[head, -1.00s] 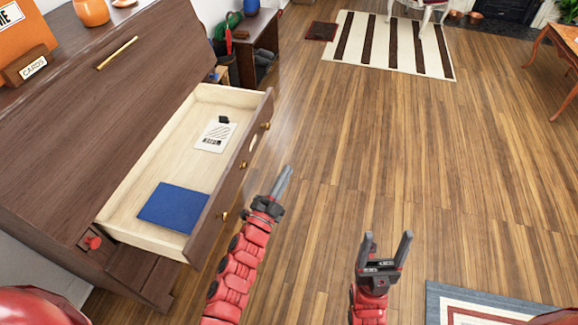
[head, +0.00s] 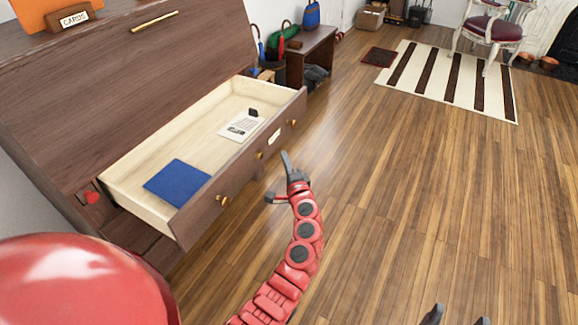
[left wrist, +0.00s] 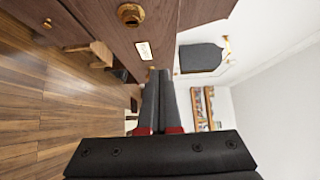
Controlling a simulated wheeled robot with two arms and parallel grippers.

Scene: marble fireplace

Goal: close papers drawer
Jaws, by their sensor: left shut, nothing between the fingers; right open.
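The papers drawer (head: 190,226) is pulled out of the dark wooden desk (head: 120,85) in the head view. Inside lie a blue booklet (head: 178,183) and a printed paper (head: 241,126) with a small black object at its edge. Brass knobs and a pale label (head: 274,137) are on the drawer front. My left gripper (head: 285,157) is shut and empty, just in front of the drawer front; I cannot tell whether it touches. In the left wrist view, my closed fingers (left wrist: 160,75) point toward the label (left wrist: 143,50) and a knob (left wrist: 130,14). My right gripper (head: 458,316) is open at the bottom edge.
Beyond the drawer stand an umbrella holder (head: 271,72) and a dark bench (head: 312,52). A striped rug (head: 455,75) and a white chair (head: 492,28) are farther back. The wooden floor (head: 420,180) right of the drawer is clear.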

